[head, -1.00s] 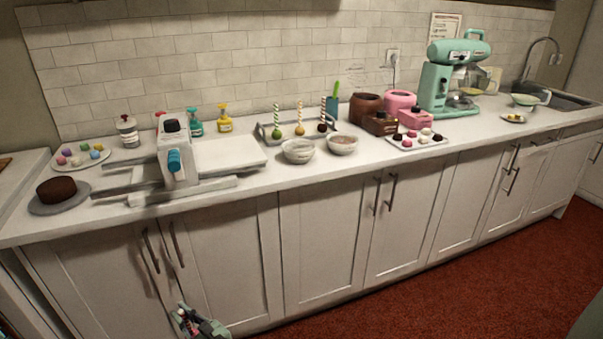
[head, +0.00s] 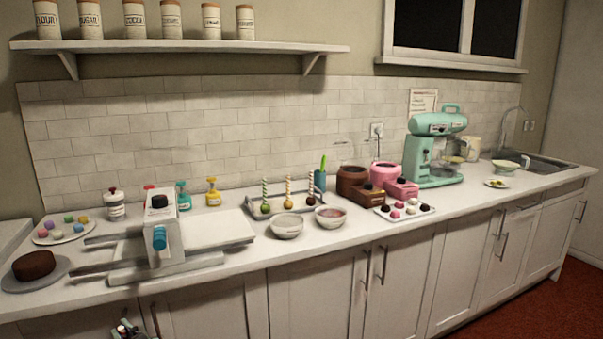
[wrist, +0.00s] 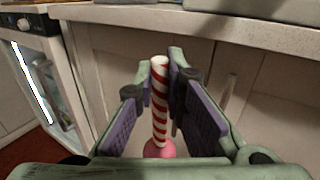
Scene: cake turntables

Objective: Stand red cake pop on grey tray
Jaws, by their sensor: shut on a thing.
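My gripper (wrist: 161,62) is shut on the red-and-white striped stick of the red cake pop (wrist: 159,105) in the wrist view. Its pinkish-red ball (wrist: 160,150) shows at the lower end of the stick, partly hidden by the gripper. In the head view only part of my gripper (head: 126,329) shows at the bottom edge, low in front of the cabinets and well away from the tray. The grey tray (head: 278,209) lies on the counter near the wall. A green, a yellow and a dark brown cake pop stand on it, sticks up.
Two bowls (head: 287,226) stand in front of the tray. A grey-white machine (head: 160,225) with a flat bed is to the left. Brown and pink pots (head: 352,180) and a tray of sweets (head: 425,209) are to the right. White cabinet doors (head: 310,290) front the counter.

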